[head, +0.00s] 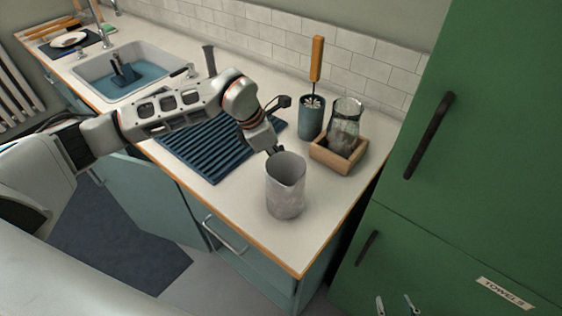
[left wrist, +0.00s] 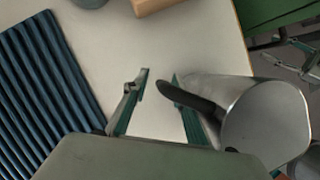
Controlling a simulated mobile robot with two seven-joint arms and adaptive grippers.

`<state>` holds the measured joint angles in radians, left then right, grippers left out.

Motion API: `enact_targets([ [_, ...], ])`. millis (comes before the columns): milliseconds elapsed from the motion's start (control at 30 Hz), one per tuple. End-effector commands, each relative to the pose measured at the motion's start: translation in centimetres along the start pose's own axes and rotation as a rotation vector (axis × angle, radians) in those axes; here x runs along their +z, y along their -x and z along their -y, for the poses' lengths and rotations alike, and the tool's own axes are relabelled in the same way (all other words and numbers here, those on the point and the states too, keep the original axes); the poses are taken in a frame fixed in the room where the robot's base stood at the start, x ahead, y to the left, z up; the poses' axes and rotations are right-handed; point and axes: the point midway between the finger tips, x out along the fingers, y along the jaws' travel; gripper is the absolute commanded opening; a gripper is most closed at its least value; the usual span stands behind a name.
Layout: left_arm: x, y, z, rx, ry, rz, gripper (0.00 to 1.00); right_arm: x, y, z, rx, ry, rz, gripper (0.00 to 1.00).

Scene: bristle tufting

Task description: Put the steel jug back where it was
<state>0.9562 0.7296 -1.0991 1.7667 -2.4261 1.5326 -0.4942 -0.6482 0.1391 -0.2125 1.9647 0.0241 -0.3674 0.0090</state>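The grey steel jug (head: 285,192) is upright over the right end of the counter, near the front edge. In the left wrist view the jug (left wrist: 262,122) is at the right, its dark handle (left wrist: 188,98) pointing toward my left gripper. My left gripper (left wrist: 160,73) is open at the handle, its fingers apart; one finger passes by the handle, and contact is unclear. In the head view, the left gripper is mostly hidden behind the jug. My right gripper (head: 397,305) shows only its separated fingertips at the bottom edge, away from the jug.
A ribbed blue drying mat (head: 205,152) lies left of the jug. Behind are a brush holder (head: 311,122) and a wooden tray (head: 325,155) holding a glass jar (head: 345,120). A sink (head: 145,80) is far left; a green cabinet (head: 480,130) stands right.

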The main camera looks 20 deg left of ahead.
Motion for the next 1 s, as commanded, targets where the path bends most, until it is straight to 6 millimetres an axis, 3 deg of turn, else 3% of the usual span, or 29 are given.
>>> enact_targets([
  [500,0.0,9.6,0.0,0.002,-0.001,0.0,0.27,0.6,-0.2,0.1,-0.001,0.0,0.005,0.4],
  [700,0.0,11.1,0.0,0.0,0.0,-0.001,0.27,0.7,-0.2,0.1,-0.001,0.0,0.008,0.4],
  [1000,0.0,11.2,0.0,-0.001,0.0,0.0,0.27,0.8,-0.2,0.1,-0.001,0.0,0.008,0.4],
])
